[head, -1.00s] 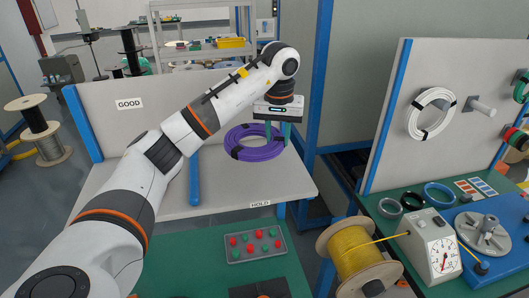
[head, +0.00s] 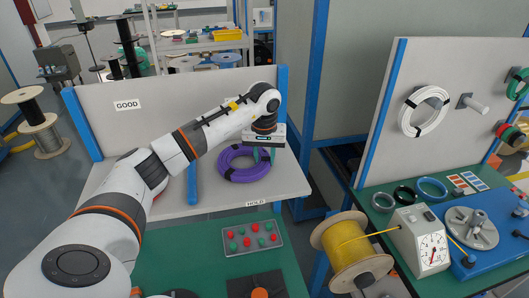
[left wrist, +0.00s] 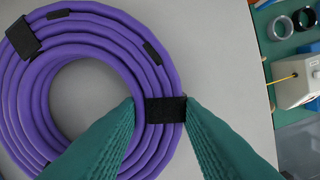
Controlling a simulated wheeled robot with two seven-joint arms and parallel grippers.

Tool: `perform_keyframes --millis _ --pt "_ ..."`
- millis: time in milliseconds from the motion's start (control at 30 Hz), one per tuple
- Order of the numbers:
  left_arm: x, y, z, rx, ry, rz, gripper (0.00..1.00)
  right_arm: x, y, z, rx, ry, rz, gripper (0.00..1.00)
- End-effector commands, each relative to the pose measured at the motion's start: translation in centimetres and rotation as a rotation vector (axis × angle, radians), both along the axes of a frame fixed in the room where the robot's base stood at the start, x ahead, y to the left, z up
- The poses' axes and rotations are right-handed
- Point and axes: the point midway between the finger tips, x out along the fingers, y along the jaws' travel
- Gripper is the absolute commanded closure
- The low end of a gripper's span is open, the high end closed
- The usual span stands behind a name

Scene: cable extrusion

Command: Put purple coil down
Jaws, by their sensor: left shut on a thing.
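The purple coil (head: 228,171) has black straps and is on or just over the grey HOLD side of the shelf (head: 285,184); a small gap beneath cannot be ruled out. My left gripper (head: 264,156) points down and is shut on the coil's right side. In the left wrist view, its green fingers (left wrist: 163,112) sit on both sides of the strapped bundle, one inside the ring and one outside. The purple coil (left wrist: 88,20) looks flat there, its lower part hidden by a finger. My right gripper is out of view.
A blue divider bar (head: 193,184) lies left of the coil, with the GOOD side beyond it. A back panel (head: 200,110) rises behind. A red-and-green button tray (head: 252,239) and yellow spool (head: 350,248) stand in front. A white coil (head: 424,111) hangs at right.

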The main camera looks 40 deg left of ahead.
Motion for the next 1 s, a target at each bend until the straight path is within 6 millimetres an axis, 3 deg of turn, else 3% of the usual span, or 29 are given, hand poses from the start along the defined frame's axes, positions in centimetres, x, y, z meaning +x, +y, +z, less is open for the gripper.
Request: perform_keyframes --millis 267,300,400,800,1000 --pt "0.0 0.0 -0.3 0.001 -0.001 0.0 1.0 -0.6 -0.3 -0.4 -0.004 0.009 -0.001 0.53" --pt "0.0 0.0 -0.3 0.0 0.0 0.0 0.63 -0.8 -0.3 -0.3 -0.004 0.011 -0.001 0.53" --pt "0.0 0.0 -0.2 0.0 0.0 0.0 0.46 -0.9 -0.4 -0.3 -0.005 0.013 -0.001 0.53" --pt "0.0 0.0 0.4 0.0 -0.002 0.0 0.46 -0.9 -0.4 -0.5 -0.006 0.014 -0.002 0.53" --pt "-0.2 -0.3 3.9 0.001 -0.008 -0.001 0.46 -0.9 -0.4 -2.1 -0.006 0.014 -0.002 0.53"
